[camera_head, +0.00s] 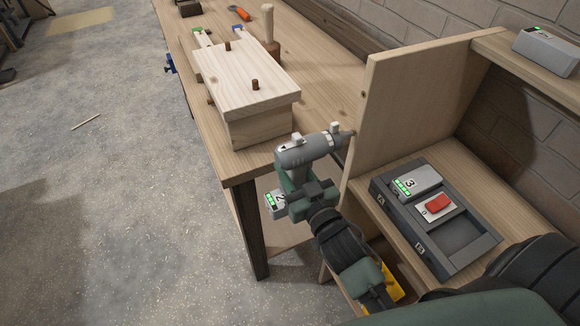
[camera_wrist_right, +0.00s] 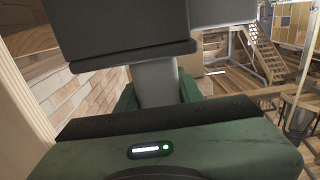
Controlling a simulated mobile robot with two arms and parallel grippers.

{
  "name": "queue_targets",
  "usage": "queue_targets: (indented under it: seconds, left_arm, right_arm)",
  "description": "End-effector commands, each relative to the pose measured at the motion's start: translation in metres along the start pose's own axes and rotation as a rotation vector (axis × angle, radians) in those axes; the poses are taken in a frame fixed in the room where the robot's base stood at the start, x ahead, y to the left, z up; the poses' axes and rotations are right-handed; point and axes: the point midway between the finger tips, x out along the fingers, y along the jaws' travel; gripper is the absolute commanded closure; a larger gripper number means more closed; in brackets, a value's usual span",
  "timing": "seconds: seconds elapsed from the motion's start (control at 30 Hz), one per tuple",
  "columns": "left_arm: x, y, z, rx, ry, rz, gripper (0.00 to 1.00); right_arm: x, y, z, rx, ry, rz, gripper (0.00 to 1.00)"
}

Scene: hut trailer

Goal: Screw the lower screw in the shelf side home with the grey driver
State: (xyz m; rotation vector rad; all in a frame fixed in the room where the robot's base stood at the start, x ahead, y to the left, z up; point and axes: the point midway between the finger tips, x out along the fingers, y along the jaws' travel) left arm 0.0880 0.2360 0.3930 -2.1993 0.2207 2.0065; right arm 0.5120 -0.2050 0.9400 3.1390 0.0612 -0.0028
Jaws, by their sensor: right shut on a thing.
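The grey driver (camera_head: 305,150) is held in my right gripper (camera_head: 312,192), which is shut on its handle. The driver lies nearly level, its nose pointing right at the near edge of the upright wooden shelf side (camera_head: 415,100). Its tip is at or very close to that edge; I cannot tell whether it touches. The lower screw is not distinguishable there; the tip covers that spot. A small dark spot (camera_head: 363,94) shows higher on the edge. A battery marked 2 (camera_head: 275,204) with green lights is at the driver's foot. The right wrist view shows the grey handle (camera_wrist_right: 158,82) between dark jaws. My left gripper is not in view.
A charger (camera_head: 462,240) with battery 3 (camera_head: 412,182) and a red button (camera_head: 438,202) lies on the lower board, right of the panel. A pegged wooden block (camera_head: 245,85) stands on the bench left of the driver. A grey box (camera_head: 546,50) sits on the upper shelf.

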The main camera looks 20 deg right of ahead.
Motion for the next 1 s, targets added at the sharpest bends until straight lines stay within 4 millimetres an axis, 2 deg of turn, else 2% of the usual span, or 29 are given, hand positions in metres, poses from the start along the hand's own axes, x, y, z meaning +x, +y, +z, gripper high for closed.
queue_targets:
  seconds: [1.0]
  left_arm:
    - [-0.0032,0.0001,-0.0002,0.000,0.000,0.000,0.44]
  right_arm:
    - [0.0008,0.0109,-0.0040,0.001,0.008,0.002,1.00]
